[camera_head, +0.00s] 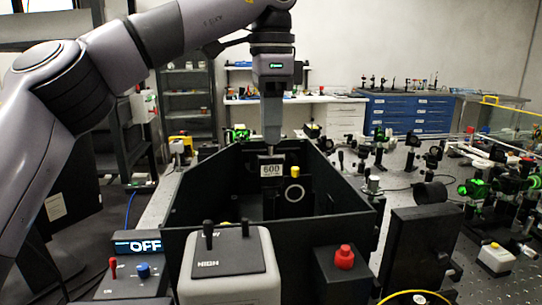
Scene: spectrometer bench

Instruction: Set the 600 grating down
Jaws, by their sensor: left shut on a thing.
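The 600 grating (271,170), a small block with a pale label reading 600, hangs inside the open black spectrometer box (340,229). My left gripper (271,146) comes down from above and is shut on the top of the grating. My right gripper is not in view.
In front of the box stand a grey lever unit (230,277), a red button box (343,258) and a switch panel reading OFF (138,246). The box walls surround the grating. Optics crowd the bench at right. Blue cabinets (405,113) stand behind.

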